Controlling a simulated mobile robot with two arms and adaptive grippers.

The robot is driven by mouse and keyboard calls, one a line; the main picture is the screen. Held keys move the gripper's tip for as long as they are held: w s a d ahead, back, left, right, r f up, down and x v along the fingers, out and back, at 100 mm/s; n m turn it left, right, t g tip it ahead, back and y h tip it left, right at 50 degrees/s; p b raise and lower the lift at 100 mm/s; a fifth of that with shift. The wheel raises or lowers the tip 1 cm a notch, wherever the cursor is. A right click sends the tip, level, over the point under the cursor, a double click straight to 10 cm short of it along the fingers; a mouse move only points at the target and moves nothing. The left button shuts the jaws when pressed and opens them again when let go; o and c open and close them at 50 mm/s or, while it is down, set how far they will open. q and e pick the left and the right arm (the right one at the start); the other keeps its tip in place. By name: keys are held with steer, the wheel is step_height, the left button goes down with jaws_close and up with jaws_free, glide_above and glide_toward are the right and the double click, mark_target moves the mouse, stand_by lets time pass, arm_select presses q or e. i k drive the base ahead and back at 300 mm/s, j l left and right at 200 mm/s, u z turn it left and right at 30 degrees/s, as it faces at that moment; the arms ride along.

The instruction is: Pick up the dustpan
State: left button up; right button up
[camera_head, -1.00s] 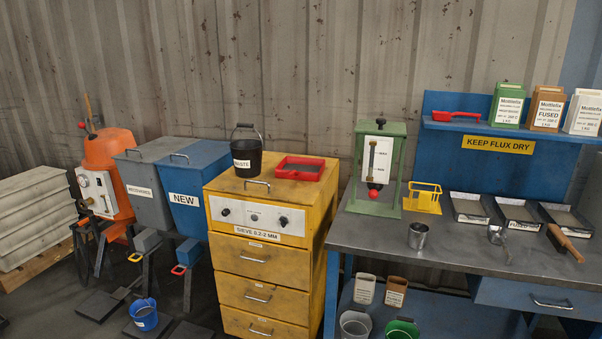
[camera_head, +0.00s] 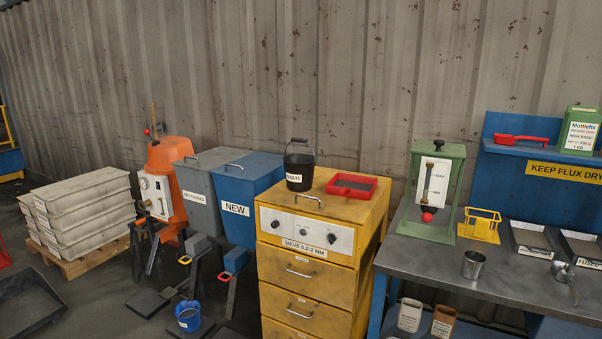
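A dark grey, shallow, scoop-shaped pan (camera_head: 28,308) lies on the floor at the lower left, cut off by the picture's edge. It looks like the dustpan, but its handle cannot be made out clearly. A small red part (camera_head: 4,256) shows at the left edge just behind it; I cannot tell whether it belongs to the pan. Neither of my grippers is in view.
The yellow drawer cabinet (camera_head: 300,285) and grey workbench (camera_head: 430,265) fill the right. Some floor between is clear.

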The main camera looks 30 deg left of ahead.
mark_target(341, 184)
steer(key=i+u, duration=0.35)
steer(key=i, duration=0.55)
